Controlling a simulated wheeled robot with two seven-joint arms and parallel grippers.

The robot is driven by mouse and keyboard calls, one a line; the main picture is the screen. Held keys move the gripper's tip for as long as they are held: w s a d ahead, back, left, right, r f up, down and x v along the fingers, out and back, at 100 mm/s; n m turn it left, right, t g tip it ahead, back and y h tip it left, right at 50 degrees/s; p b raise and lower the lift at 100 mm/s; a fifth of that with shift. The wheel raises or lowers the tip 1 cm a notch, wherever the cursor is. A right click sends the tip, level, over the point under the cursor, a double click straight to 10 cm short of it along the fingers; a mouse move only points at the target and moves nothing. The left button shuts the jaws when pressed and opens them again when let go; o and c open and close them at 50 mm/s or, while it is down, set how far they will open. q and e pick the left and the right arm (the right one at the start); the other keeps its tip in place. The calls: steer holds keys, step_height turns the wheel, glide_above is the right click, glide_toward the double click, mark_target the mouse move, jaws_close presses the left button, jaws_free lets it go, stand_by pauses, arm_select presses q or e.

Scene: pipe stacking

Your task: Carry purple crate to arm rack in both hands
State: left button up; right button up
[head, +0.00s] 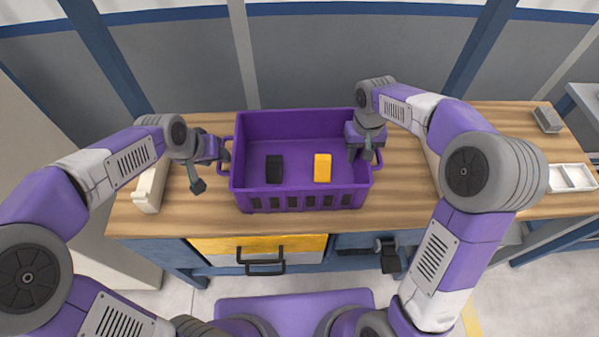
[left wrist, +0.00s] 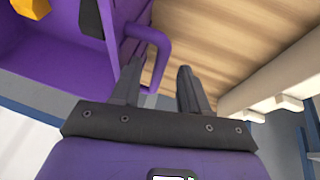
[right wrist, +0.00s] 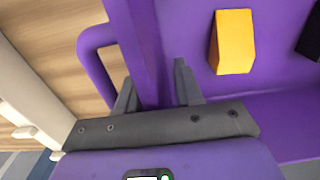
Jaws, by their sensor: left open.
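The purple crate (head: 300,196) stands upright on the wooden worktop. It holds a black block (head: 274,169) and a yellow block (head: 322,167). My left gripper (head: 210,169) is open at the crate's left side; in the left wrist view part of the left handle (left wrist: 161,55) shows between its fingers, and I cannot tell if they touch. My right gripper (head: 361,155) is at the right wall. In the right wrist view its fingers are apart, with the crate's wall (right wrist: 148,45) between them and the right handle (right wrist: 86,48) left of them. No arm rack can be made out.
The worktop (head: 400,185) has a pale, narrow object (head: 150,187) left of the crate. A white tray (head: 570,177) and a grey block (head: 547,119) are at the far right. A drawer with a dark handle (head: 261,262) is below the worktop's front edge.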

steer(key=shift+r, duration=0.3)
arm_select(q)
steer(key=v, duration=0.6)
steer(key=shift+r, duration=0.3)
arm_select(e)
step_height(320, 180, up, 12)
steer(key=shift+f, duration=0.25)
arm_select(q)
steer(key=shift+s+a, duration=0.1)
steer(key=shift+s, duration=0.1)
